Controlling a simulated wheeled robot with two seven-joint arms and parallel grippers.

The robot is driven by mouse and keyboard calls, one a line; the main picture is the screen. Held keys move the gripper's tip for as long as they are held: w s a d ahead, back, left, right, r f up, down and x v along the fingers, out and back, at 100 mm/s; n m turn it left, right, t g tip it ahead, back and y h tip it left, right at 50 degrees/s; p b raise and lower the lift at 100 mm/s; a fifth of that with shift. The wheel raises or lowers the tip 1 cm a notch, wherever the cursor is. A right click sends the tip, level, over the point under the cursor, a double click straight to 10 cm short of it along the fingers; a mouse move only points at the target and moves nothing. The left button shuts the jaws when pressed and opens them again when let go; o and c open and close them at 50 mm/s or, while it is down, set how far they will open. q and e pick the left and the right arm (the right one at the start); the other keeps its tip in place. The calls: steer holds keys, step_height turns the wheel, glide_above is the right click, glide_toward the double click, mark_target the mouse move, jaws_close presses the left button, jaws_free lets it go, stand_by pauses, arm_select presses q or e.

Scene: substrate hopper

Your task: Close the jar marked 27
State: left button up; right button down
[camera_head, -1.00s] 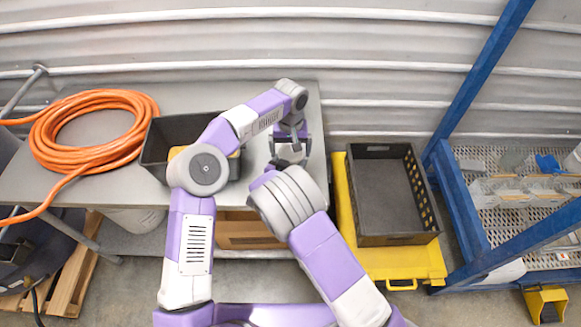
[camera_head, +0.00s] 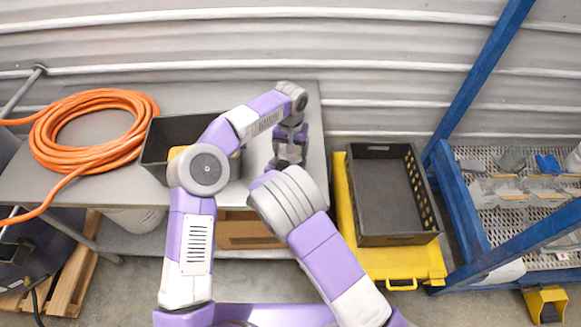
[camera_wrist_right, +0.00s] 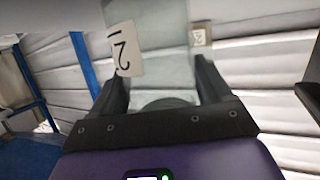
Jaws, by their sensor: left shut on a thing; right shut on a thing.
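A pale, see-through jar (camera_wrist_right: 168,52) stands between the fingers of my right gripper (camera_wrist_right: 157,75) in the right wrist view, and the gripper is shut on it. A white label (camera_wrist_right: 125,48) on the jar shows a sideways 2 and part of another digit; the number is not fully readable. In the head view my left gripper (camera_head: 289,160) points down above the right end of the grey table (camera_head: 100,185). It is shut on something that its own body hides. My right arm's forearm hides the right gripper and jar in the head view. I cannot make out a lid.
A black bin (camera_head: 153,160) with something yellow inside stands left of my left gripper. A coiled orange hose (camera_head: 50,150) lies further left. A grey crate (camera_head: 385,240) sits on a yellow cart (camera_head: 347,215) at the right. A blue frame (camera_head: 490,60) stands beyond it.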

arm_select(q)
steer(key=m, duration=0.3)
steer(key=shift+m, duration=0.3)
steer(key=m, duration=0.4)
steer(key=o, duration=1.1)
steer(key=shift+c, duration=0.2)
steer(key=shift+r, duration=2.3)
